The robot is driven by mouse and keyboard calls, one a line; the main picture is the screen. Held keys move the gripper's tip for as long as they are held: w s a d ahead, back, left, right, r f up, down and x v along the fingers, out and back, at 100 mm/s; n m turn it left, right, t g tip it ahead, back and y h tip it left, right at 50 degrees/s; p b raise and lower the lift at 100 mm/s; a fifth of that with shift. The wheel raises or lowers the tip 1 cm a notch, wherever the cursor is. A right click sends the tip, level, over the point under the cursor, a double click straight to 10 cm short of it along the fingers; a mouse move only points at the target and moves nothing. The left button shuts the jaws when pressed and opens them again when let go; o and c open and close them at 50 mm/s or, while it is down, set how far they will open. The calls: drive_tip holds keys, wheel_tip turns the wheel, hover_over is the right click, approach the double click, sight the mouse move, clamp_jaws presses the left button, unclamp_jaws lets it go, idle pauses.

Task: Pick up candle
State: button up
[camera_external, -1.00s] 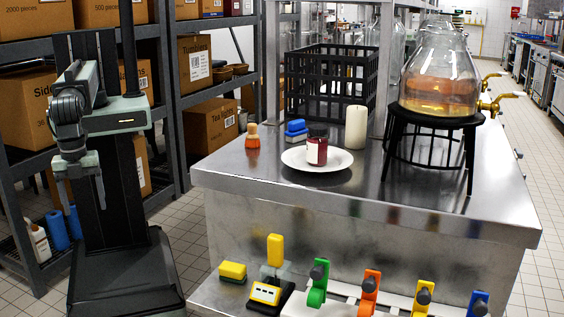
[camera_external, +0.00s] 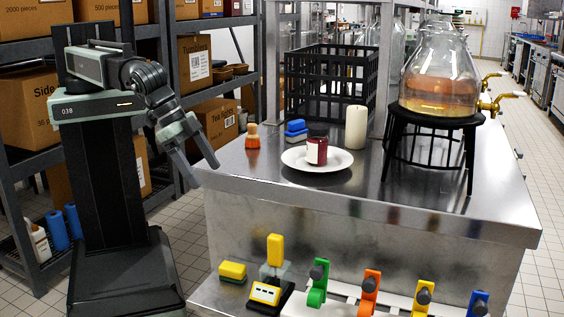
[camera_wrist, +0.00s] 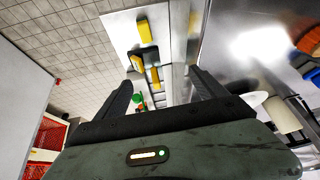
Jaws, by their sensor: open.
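The white pillar candle (camera_external: 356,128) stands upright on the steel counter, behind and to the right of a white plate (camera_external: 333,166). A pale cylinder at the right of the wrist view looks like the same candle (camera_wrist: 284,116). My gripper (camera_external: 204,172) is at the counter's left edge, pointing down and to the right, well apart from the candle. In the wrist view my gripper (camera_wrist: 163,84) has its two fingers spread with nothing held between them.
A dark red jar (camera_external: 317,149) sits on the plate. An orange brush (camera_external: 253,140) and blue sponges (camera_external: 296,128) stand left of it. A black crate (camera_external: 330,85) is behind, and a glass dispenser (camera_external: 440,70) on a black stand (camera_external: 438,117) is right of the candle.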

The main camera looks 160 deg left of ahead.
drive_tip(key=s+a+r+n+y+p, duration=0.1)
drive_tip(key=a+r+n+y, duration=0.3)
drive_tip(key=a, duration=0.8)
drive_tip(key=s+a+r+n+p, duration=0.15)
drive_tip(key=a+r, duration=0.35)
drive_tip(key=a, duration=0.6)
drive_tip(key=m+t+y+b, duration=0.2)
drive_tip(key=y+b, duration=0.2)
drive_tip(key=b, duration=0.4)
approach(357, 112)
drive_tip(key=s+a+f, duration=0.2)
drive_tip(key=a, duration=0.2)
drive_tip(key=b+x, duration=0.2)
drive_tip(key=x, duration=0.5)
drive_tip(key=shift+w+a+f, duration=0.1)
drive_tip(key=shift+w+a, duration=0.15)
drive_tip(key=shift+a, duration=0.05)
drive_tip(key=shift+d, duration=0.1)
clamp_jaws()
wheel_tip(357, 112, up, 11)
drive_tip(key=p, duration=1)
drive_tip(key=shift+f, duration=0.3)
